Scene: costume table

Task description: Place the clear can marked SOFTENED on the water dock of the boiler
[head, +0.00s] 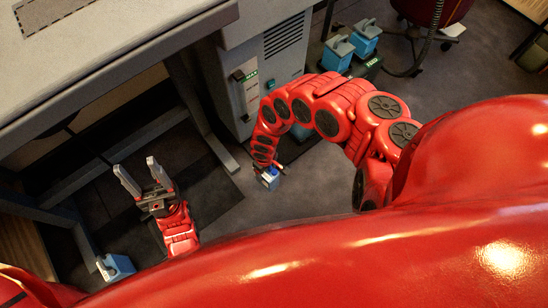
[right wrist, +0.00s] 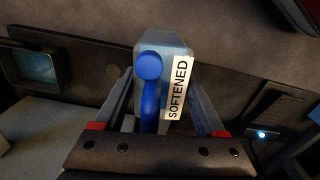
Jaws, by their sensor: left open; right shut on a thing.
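The can marked SOFTENED (right wrist: 177,90) is a pale, bluish see-through can with a blue cap and handle and a white label. My right gripper (right wrist: 163,115) is shut on it, one finger on each side. In the head view the can (head: 270,179) shows small and blue, held low in front of the grey cabinet (head: 228,65), which looks like the boiler. The cabinet has a vent and a panel with a green label. I cannot tell which part is the water dock. My left gripper (head: 138,172) is open and empty, fingers pointing up, below the table edge.
Two blue cans (head: 338,52) and (head: 366,36) stand on a dark stand with a green label. Another blue can (head: 116,267) is at lower left. The right wrist view shows a dark panel with a square opening (right wrist: 36,67) and a small light (right wrist: 262,134).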

